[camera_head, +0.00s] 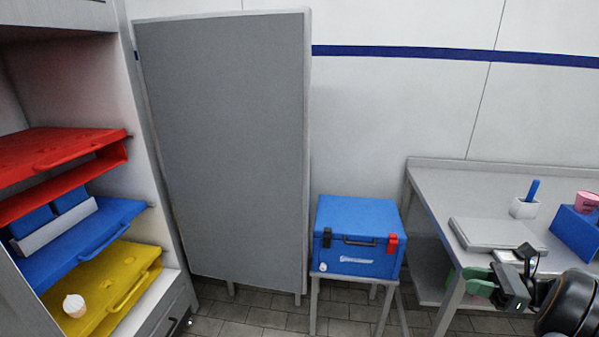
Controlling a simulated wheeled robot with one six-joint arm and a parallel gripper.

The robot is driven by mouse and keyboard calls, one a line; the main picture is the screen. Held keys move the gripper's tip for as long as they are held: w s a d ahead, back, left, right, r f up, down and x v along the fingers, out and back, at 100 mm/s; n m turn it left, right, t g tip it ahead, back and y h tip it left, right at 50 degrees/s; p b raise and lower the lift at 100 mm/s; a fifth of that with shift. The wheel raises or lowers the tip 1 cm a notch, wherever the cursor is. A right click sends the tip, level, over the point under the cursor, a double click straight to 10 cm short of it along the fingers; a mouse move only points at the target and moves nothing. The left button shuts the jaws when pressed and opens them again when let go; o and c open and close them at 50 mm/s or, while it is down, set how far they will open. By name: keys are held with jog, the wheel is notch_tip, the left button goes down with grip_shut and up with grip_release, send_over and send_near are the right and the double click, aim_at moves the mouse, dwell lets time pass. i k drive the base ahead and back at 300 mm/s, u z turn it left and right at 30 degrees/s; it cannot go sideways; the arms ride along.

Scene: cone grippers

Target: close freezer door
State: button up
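The freezer (160,185) is the tall light cabinet at the left, with its front open and coloured shelves showing inside. A tall grey panel with a pale rim, which looks like the freezer door (225,150), stands swung out to the right of the opening. My gripper (477,281) is at the lower right, in front of the side table and well away from the door. Its green fingers point left and nothing shows between them. They are too small to tell whether they are open or shut.
Inside are red (70,150), blue (110,215) and yellow (125,270) shelves; a pale round item (74,305) sits on the yellow one. A blue cool box (358,232) on a stand is right of the door. A grey table (440,195) stands at the right.

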aim_at(227, 92)
jog(key=i, duration=1.6)
jog(key=u, duration=1.4)
